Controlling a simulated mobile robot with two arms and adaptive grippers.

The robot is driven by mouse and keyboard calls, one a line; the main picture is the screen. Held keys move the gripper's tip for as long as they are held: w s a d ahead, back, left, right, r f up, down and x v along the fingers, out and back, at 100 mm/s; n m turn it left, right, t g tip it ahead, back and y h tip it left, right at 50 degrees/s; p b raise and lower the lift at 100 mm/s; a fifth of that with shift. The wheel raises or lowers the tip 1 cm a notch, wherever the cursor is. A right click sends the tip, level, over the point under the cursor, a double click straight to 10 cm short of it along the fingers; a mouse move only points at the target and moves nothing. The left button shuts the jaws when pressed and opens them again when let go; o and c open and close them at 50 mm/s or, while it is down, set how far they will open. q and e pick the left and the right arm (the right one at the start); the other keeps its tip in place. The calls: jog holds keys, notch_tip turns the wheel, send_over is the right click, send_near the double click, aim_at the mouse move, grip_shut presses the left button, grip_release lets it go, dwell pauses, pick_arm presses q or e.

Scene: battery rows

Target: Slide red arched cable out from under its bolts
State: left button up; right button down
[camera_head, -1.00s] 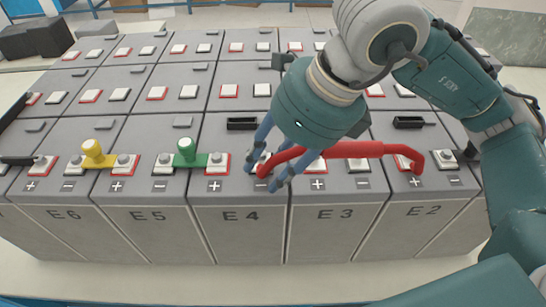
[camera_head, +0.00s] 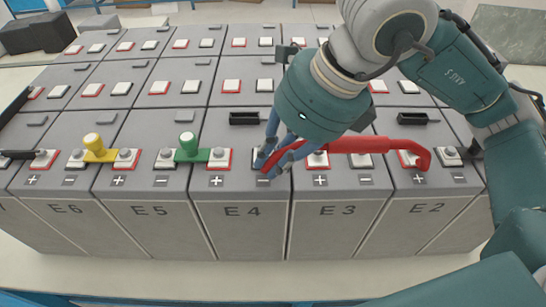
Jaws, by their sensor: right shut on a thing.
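The red arched cable (camera_head: 357,145) spans from the minus terminal of battery E4 (camera_head: 243,211) across E3 (camera_head: 337,211) to the plus terminal of E2 (camera_head: 424,208). Its right end bends down at the E2 plus terminal (camera_head: 409,158). My right gripper (camera_head: 272,162) is shut on the cable's left end, over the E4 minus terminal. The fingers hide that terminal and its bolt, so I cannot tell whether the end is still under it. My left gripper is not in view.
A green link (camera_head: 188,150) joins E5 and E4, and a yellow link (camera_head: 95,148) joins E6 and E5. A black cable end (camera_head: 18,154) lies at the far left. More battery rows with square terminals stand behind.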

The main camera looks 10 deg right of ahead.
jog(key=shift+s+a+r+b, duration=0.1)
jog(key=shift+s+a+b, duration=0.15)
jog(key=shift+s, duration=0.7)
jog(key=shift+s+a+b, duration=0.1)
jog(key=shift+s+a, duration=0.15)
jog(key=shift+s, duration=0.7)
jog(key=shift+f+b, duration=0.4)
jog(key=shift+b, duration=0.3)
dwell(0.4)
jog(key=c, duration=1.6)
grip_release()
jog(key=v, duration=1.2)
jog(key=shift+s, duration=0.1)
